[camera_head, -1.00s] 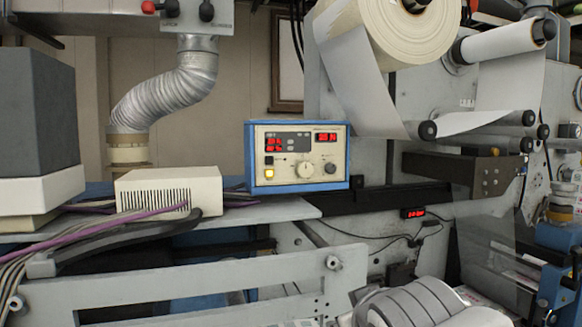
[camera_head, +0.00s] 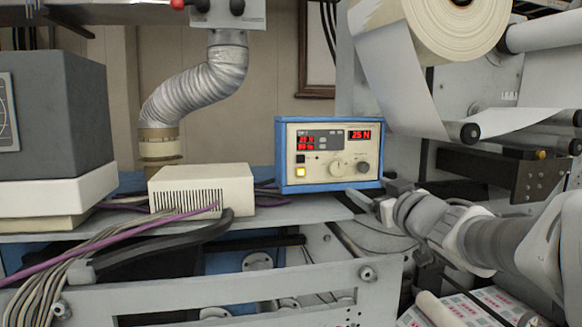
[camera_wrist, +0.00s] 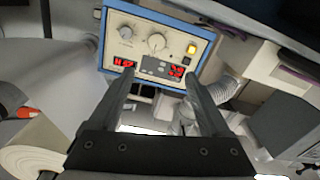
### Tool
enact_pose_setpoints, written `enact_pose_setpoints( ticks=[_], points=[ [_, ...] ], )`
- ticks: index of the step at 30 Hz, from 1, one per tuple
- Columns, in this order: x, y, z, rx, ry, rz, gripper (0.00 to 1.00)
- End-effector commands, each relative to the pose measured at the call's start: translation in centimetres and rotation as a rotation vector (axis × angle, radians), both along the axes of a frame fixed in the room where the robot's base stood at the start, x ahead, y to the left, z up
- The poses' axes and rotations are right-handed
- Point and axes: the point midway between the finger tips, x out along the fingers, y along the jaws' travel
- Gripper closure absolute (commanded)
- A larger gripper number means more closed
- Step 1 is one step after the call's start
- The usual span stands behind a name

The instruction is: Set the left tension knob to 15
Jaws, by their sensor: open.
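The blue-framed control box (camera_head: 330,155) stands at the back of the bench. Its cream face carries a larger pale knob on the left (camera_head: 337,169) and a smaller grey knob (camera_head: 362,168) on the right. The right red display (camera_head: 360,135) reads 25 N; the left display (camera_head: 306,143) is too small to read surely. In the wrist view the box is upside down, with the pale knob (camera_wrist: 156,43) beyond the fingertips and the grey knob (camera_wrist: 125,32) left of it. My gripper (camera_wrist: 158,77) is open and empty, apart from both knobs. It comes in from the lower right (camera_head: 368,198).
A lit yellow button (camera_head: 300,172) sits at the panel's lower left. A cream vented box (camera_head: 200,189) and cables (camera_head: 90,250) lie left on the bench. A large paper roll (camera_head: 455,30) and rollers (camera_head: 470,133) stand at right. Room before the panel is clear.

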Motion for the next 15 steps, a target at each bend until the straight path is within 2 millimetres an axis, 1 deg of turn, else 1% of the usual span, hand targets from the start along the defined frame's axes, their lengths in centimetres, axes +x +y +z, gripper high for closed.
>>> enact_pose_setpoints(
  ticks=[1,3,5,8,15],
  points=[
    [0.1,-0.6,0.0,0.007,0.001,-0.007,0.19],
    [0.3,-0.8,-0.1,0.012,0.002,-0.011,0.19],
    [0.7,-0.8,-0.2,0.013,0.003,-0.012,0.19],
    [2.0,-0.5,-0.3,0.012,0.003,-0.01,0.19],
    [6.5,0.5,-0.3,0.012,0.003,-0.009,0.19]
  ],
)
